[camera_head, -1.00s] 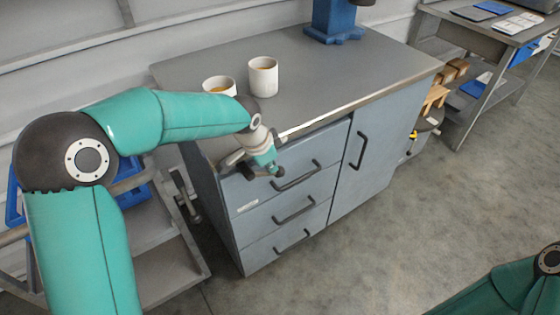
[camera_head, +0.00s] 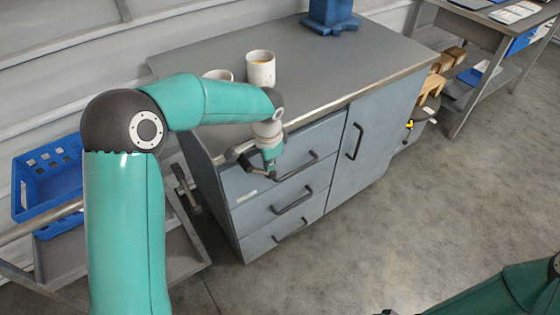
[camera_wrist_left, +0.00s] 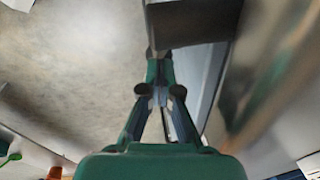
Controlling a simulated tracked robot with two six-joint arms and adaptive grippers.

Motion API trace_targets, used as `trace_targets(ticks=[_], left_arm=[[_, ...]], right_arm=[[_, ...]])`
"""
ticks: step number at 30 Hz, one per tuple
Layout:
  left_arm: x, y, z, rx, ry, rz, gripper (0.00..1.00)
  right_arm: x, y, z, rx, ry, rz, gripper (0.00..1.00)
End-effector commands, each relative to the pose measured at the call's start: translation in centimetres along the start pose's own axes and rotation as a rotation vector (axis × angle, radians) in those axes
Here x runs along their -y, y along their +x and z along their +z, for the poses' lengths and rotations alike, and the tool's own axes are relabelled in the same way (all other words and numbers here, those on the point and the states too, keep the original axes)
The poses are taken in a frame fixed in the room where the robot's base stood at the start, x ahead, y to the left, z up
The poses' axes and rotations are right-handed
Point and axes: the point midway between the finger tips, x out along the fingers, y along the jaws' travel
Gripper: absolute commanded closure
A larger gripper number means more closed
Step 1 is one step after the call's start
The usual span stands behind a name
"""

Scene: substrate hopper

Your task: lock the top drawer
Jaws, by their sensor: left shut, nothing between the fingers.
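The grey-blue cabinet has a top drawer (camera_head: 238,186) with a dark bar handle (camera_head: 300,168). The drawer front looks about flush with the cabinet. My left gripper (camera_head: 271,173) is shut and empty, pointing down in front of the top drawer, close to the left end of its handle. I cannot tell whether it touches. In the left wrist view, the gripper's fingers (camera_wrist_left: 158,68) are together beside a dark grey block-like part (camera_wrist_left: 192,22), too blurred to name. I can make out no lock; the arm covers part of the drawer's upper edge.
Two lower drawers (camera_head: 247,218) and a door (camera_head: 373,135) share the cabinet front. Two white cups (camera_head: 261,72) and a blue stand (camera_head: 330,18) are on the cabinet top. A blue crate (camera_head: 50,175) sits on a rack at left. The floor (camera_head: 420,210) in front is clear.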

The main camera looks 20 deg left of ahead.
Motion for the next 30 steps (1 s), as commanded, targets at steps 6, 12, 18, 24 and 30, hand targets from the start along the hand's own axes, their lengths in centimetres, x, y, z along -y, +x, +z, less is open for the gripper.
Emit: trace_targets(ticks=[6, 12, 18, 24, 30], left_arm=[[0.0, -0.1, 0.0, -0.002, -0.002, 0.0, 1.0], [0.0, -0.6, -0.2, -0.002, -0.003, 0.0, 1.0], [-0.1, -2.6, -1.8, -0.001, -0.005, -0.001, 1.0], [-0.1, -6.3, -2.7, -0.006, -0.011, -0.005, 1.0], [0.0, -10.1, -3.0, -0.003, -0.014, -0.003, 1.0]], right_arm=[[0.0, -0.1, 0.0, -0.001, 0.0, 0.0, 1.0], [0.2, -0.5, 0.0, -0.001, 0.0, 0.0, 1.0], [0.8, -2.3, 0.0, -0.001, 0.0, 0.0, 1.0], [0.9, -2.4, 0.0, -0.001, 0.0, 0.0, 1.0], [0.9, -2.6, 0.0, -0.001, 0.0, 0.0, 1.0]])
